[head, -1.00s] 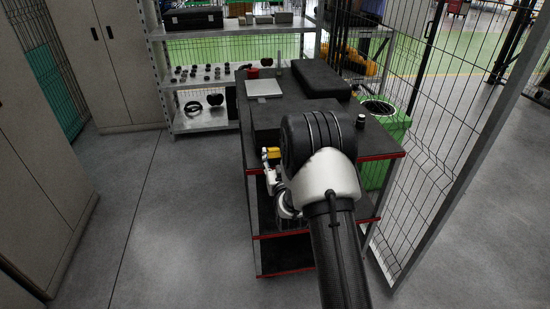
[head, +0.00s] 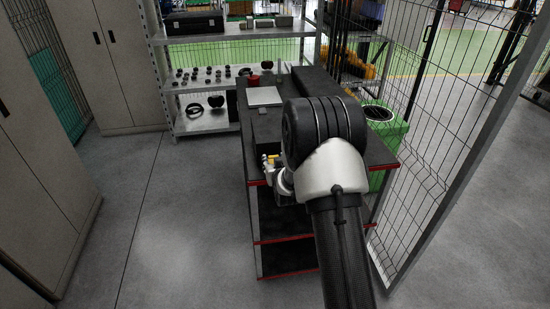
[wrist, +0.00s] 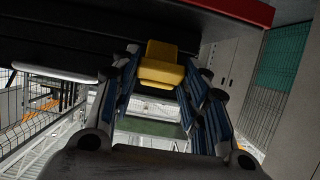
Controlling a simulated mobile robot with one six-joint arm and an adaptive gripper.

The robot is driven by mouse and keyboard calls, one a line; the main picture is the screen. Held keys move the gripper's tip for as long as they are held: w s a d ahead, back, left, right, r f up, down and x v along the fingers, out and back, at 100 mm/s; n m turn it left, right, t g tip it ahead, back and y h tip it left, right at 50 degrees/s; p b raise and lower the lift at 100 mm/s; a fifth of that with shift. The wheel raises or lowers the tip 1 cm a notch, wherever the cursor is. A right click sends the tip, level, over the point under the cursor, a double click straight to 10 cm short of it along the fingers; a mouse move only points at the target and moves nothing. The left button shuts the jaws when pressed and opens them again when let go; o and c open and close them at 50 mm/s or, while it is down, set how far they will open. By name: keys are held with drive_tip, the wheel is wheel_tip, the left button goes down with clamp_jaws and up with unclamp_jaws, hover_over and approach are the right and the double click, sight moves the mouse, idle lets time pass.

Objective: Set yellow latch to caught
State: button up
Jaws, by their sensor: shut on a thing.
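The yellow latch (wrist: 162,66) sits between the fingertips of my gripper (wrist: 160,85) in the wrist view, and both fingers close on its sides. In the head view a small bit of the yellow latch (head: 270,158) shows at the left side of the dark cart (head: 262,182), just left of my arm. My gripper (head: 268,165) is partly hidden there by my arm. The latch's base and whatever it catches on are hidden, so I cannot tell its setting.
A pale flat plate (head: 264,96) lies on the cart top. A metal shelf (head: 203,124) with small parts stands behind. A green bin (head: 388,135) and a wire fence (head: 450,150) are on the right. The floor left of the cart is clear.

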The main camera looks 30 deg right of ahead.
sight(274, 156)
drive_tip(key=g+p, duration=0.1)
drive_tip(key=w+r+g+p, duration=0.1)
drive_tip(key=shift+d+r+y+p, duration=0.15)
drive_tip(key=shift+r+y+p, duration=0.15)
drive_tip(key=shift+p, duration=0.05)
drive_tip(key=p, duration=0.2)
drive_tip(key=g+p, duration=0.1)
drive_tip(key=shift+w+r+p, duration=0.25)
drive_tip(key=shift+r+p, duration=0.05)
drive_tip(key=shift+p, duration=0.05)
drive_tip(key=g+p, duration=0.1)
drive_tip(key=p, duration=0.3)
drive_tip(key=g+p, duration=0.1)
drive_tip(key=p, duration=0.3)
drive_tip(key=shift+w+d+r+y+p, duration=0.2)
drive_tip(key=shift+w+r+y+p, duration=0.1)
drive_tip(key=shift+w+r+y, duration=0.1)
drive_tip(key=shift+p, duration=0.65)
drive_tip(key=shift+w+g+p, duration=0.15)
drive_tip(key=shift+g+p, duration=0.15)
drive_tip(key=shift+p, duration=0.85)
drive_tip(key=shift+w+f+p, duration=0.1)
drive_tip(key=shift+f+p, duration=0.1)
drive_tip(key=shift+p, duration=0.8)
drive_tip(key=o, duration=1)
drive_tip(key=shift+o, duration=0.2)
